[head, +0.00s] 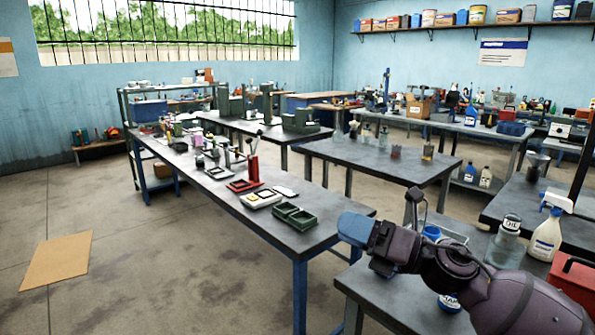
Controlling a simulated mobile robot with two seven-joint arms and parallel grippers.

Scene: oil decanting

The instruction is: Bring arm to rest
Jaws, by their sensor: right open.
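My right arm comes in from the lower right. Its right gripper (357,230) is raised above the front left corner of the near workbench (372,287). The gripper is open, and I see nothing held in it; the gap between its fingers is hard to make out from this angle. My left gripper is not in view. My right arm hides part of the near workbench and some of what stands on it.
On the near bench stand a blue container (432,232), a clear labelled bottle (506,240), a white spray bottle (547,232) and a red box (574,281). Floor is clear at left, except a cardboard sheet (57,260).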

